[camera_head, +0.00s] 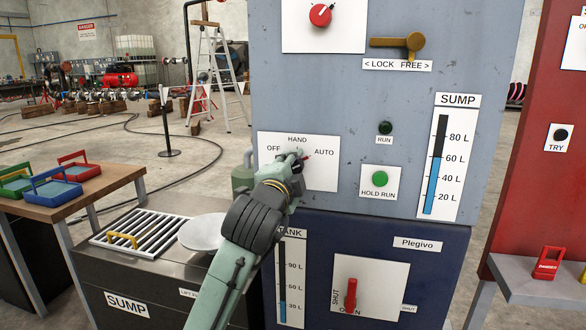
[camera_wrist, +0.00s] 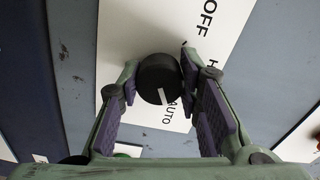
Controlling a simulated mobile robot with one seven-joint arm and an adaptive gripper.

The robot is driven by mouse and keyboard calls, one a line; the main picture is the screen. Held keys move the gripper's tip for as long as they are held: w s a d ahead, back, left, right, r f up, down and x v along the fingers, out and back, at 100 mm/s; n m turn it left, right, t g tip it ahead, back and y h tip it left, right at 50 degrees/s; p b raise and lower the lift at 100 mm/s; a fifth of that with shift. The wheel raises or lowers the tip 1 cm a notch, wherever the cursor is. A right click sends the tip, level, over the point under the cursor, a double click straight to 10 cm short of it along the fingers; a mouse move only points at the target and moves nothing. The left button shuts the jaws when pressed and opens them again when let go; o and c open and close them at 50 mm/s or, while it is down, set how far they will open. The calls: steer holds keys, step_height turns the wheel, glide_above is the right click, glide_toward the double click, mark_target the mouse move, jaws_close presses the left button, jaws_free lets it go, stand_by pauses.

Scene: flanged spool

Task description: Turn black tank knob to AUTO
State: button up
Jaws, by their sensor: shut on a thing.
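The black knob (camera_wrist: 152,72) sits on a white label plate (camera_wrist: 120,32) marked OFF, HAND and AUTO. In the wrist view its white pointer line is directed at the word AUTO. My gripper (camera_wrist: 159,76) is shut on the knob, one purple-padded finger on each side of it. In the head view my gripper (camera_head: 293,163) reaches the plate (camera_head: 325,172) on the grey-blue panel, and the arm covers the knob there.
Above on the panel are a red knob (camera_head: 320,15) and a brass lever (camera_head: 405,43). A green button (camera_head: 379,178) is to the right. Below is a red handle (camera_head: 350,296). A grated sump top (camera_head: 139,232) lies to the left.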

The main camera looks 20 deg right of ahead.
steer(key=o, duration=1.1)
steer(key=shift+o, duration=0.2)
steer(key=v, duration=1.2)
